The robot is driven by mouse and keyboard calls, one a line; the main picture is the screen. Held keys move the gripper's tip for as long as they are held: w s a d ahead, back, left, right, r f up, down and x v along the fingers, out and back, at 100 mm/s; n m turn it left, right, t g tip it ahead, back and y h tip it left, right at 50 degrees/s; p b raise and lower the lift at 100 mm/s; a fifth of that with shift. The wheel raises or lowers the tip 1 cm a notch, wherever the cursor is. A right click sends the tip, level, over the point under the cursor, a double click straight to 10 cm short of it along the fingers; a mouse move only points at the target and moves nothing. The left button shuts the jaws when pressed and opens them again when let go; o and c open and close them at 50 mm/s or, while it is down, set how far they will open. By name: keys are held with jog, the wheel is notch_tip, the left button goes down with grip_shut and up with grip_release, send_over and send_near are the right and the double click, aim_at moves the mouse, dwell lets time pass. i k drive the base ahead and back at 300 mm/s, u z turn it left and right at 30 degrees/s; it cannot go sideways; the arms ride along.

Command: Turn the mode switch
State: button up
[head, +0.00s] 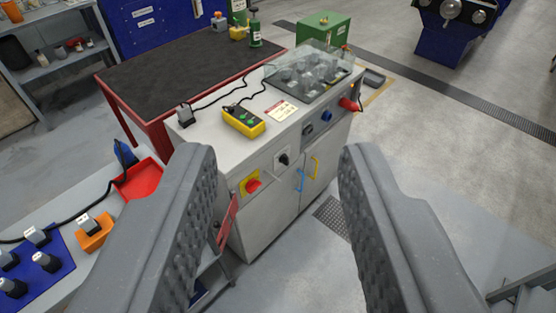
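The likely mode switch (283,159) is a small black knob on a pale square plate, on the front face of the white cabinet (265,215). It sits between the red button on a yellow plate (251,185) and a dark round fitting (308,129). Its markings are too small to read. My gripper (272,170) is open and empty. Its two grey ridged fingers stand wide apart in the foreground, with the switch framed between them and farther off. Nothing touches the switch.
A yellow control box (243,121) with a cable lies on the cabinet top, near a clear cover (310,70). A blue knob (327,116) and red plug (349,104) are farther right. Floor is open at right.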

aim_at(284, 159)
jog(key=u, duration=0.25)
jog(key=i, duration=1.15)
jog(key=z, duration=0.5)
